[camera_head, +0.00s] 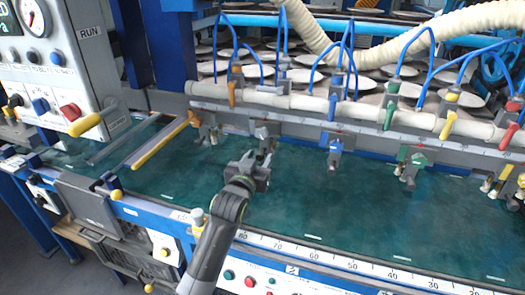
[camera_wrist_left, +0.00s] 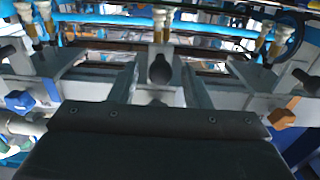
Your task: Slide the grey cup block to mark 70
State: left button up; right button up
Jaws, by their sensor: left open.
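The grey cup block (camera_head: 263,134) hangs on the rail between the orange cup block (camera_head: 205,125) and the blue cup block (camera_head: 336,148). My left gripper (camera_head: 263,160) is open just in front of and below it, over the green bed. In the left wrist view, the grey block's dark knob (camera_wrist_left: 160,70) shows between my two spread fingers (camera_wrist_left: 162,88), with a gap on each side. I cannot tell how deep the knob sits between them. The number scale (camera_head: 300,254) on the front edge shows a 70. My right gripper is not in view.
The green (camera_head: 412,163) and yellow (camera_head: 521,182) cup blocks stand further right. In the wrist view, a blue knob (camera_wrist_left: 20,101) is at left and an orange one (camera_wrist_left: 284,118) at right. The green bed (camera_head: 330,210) is clear.

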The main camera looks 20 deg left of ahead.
aim_at(263, 150)
pick_arm(q)
jog(key=shift+w, duration=1.95)
jog(key=shift+c, duration=0.4)
grip_shut()
jog(key=shift+d, duration=0.15)
